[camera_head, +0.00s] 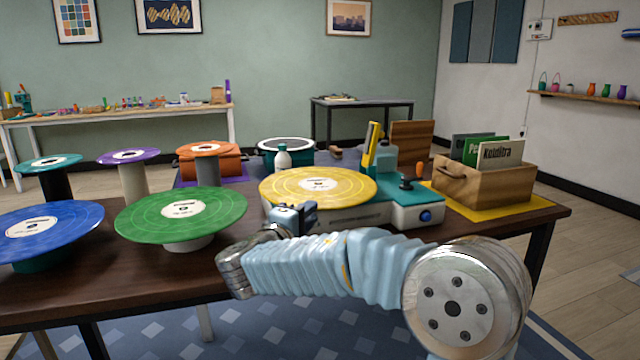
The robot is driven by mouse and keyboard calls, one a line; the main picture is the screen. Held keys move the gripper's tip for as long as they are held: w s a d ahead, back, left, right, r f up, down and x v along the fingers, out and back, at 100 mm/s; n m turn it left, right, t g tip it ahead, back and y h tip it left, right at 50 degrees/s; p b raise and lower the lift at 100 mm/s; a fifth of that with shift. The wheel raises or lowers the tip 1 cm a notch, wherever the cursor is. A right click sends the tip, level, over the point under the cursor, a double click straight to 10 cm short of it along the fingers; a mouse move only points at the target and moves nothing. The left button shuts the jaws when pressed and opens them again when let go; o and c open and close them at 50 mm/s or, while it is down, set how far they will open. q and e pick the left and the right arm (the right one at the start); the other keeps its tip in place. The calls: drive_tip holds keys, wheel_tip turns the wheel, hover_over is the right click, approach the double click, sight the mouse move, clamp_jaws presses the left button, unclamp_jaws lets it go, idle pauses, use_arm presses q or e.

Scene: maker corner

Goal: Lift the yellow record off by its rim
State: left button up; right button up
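The yellow record (345,188) with a white label lies flat on the turntable (418,204), a pale unit with a teal top and a blue knob. My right gripper (306,209) is just in front of the record's near rim, left of its middle. It covers a little of the turntable's front. I cannot tell whether its fingers touch the rim or have a gap between them. My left gripper is not in view.
Green (182,212) and blue (38,231) records rest on stands at the left. A white bottle (282,158) stands behind the yellow record. A wooden record crate (484,183) is at the right on a yellow mat. Table (130,280) is clear at front left.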

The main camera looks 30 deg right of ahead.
sight(322, 200)
drive_tip(key=p+x, duration=0.1)
drive_tip(key=x, duration=0.6)
drive_tip(key=shift+w+d, duration=0.15)
drive_tip(key=shift+w, duration=0.05)
clamp_jaws()
